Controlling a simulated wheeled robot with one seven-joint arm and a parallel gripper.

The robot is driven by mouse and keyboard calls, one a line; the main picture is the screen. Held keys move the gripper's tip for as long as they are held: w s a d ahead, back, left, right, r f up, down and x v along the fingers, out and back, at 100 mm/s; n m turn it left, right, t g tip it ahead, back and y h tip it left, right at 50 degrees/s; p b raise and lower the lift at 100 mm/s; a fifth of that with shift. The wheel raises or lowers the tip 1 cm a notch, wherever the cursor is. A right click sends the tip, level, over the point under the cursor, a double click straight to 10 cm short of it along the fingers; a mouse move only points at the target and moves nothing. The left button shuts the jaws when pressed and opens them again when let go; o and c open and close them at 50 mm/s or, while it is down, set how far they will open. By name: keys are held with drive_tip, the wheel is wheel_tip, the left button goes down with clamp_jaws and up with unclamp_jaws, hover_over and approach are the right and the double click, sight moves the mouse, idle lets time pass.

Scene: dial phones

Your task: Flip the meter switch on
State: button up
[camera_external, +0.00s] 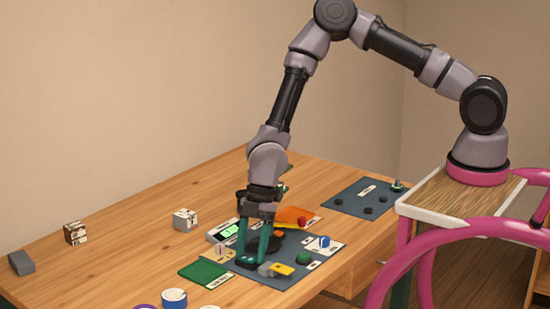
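The meter (229,231), a pale box with a lit green display, stands on the table at the back left of a dark panel (291,270). I cannot make out which small part is its switch. My gripper (251,261) points down over the panel's left part, just in front of the meter. Its teal fingers look apart, with a gap between them, and I see nothing held. The fingertips are low, near the panel; I cannot tell whether they touch it. The fingers hide part of the panel and a dark round part (270,244).
The panel carries a blue knob (323,242), a green button (302,258), a yellow piece (282,270) and an orange part (295,215) with a red knob (302,221). A green board (205,274) and blue-white roll (174,298) lie nearby.

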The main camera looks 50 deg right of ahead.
drive_tip(key=shift+w, duration=0.1)
drive_tip(key=shift+r, duration=0.25)
drive_tip(key=v, duration=1)
drive_tip(key=shift+r, duration=0.15)
drive_tip(key=shift+d, duration=0.1)
drive_tip(key=w+d+r+m+t+h, duration=0.1)
drive_tip(key=d+r+m+t+h, duration=0.3)
drive_tip(key=d+r+m, duration=1.25)
drive_tip(key=s+d+r+m+t+y, duration=0.1)
drive_tip(key=s+d+r+m+t, duration=0.3)
drive_tip(key=s+d+r, duration=1.3)
wheel_tip(320, 180, up, 4)
drive_tip(key=shift+s+d+r+m, duration=0.2)
drive_tip(key=shift+s+d+m, duration=0.2)
drive_tip(key=shift+d+m, duration=0.4)
